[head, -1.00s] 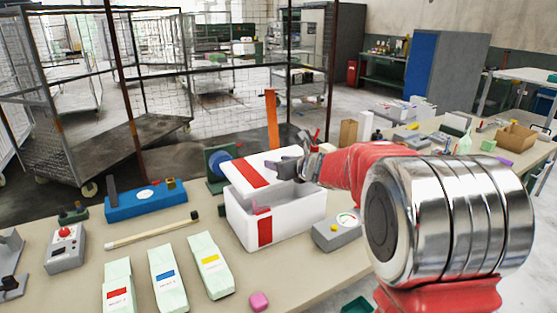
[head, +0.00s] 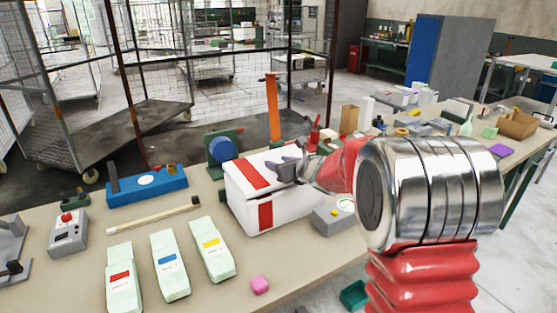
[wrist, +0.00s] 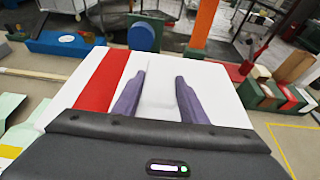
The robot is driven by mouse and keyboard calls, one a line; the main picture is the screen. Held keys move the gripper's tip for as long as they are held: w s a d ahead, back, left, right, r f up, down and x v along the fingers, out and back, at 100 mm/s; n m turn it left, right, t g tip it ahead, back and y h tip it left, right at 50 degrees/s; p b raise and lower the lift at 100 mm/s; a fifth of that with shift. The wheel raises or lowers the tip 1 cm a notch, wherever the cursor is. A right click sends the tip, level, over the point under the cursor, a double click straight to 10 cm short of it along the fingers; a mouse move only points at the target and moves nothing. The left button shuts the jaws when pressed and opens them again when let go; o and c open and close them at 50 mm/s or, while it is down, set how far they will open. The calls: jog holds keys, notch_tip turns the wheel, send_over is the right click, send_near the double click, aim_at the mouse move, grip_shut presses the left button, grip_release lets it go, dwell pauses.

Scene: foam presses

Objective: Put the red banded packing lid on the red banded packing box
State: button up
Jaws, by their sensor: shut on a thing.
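The white packing lid (head: 283,166) with a red band lies over the top of the white packing box (head: 291,212), which has a matching red band on its front. The two bands nearly line up. In the head view the lid looks seated on the box, with no clear gap at the front. My gripper (head: 283,170) is at the lid's top and shut on part of it. In the wrist view the purple fingers (wrist: 156,80) point across the lid (wrist: 205,75), straddling a raised white part. The box is hidden below the lid there.
A grey gauge box (head: 330,217) stands right of the packing box. Pale green packs with red, blue and yellow labels (head: 170,265) and a long stick (head: 155,222) lie left. A blue unit (head: 147,189) and an orange post (head: 272,108) stand behind.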

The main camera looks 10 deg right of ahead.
jog(key=shift+f, duration=0.55)
jog(key=o, duration=1.1)
jog(key=v, duration=1.3)
jog(key=shift+s+r, duration=0.2)
jog(key=shift+s, duration=0.15)
jog(key=shift+d, duration=0.15)
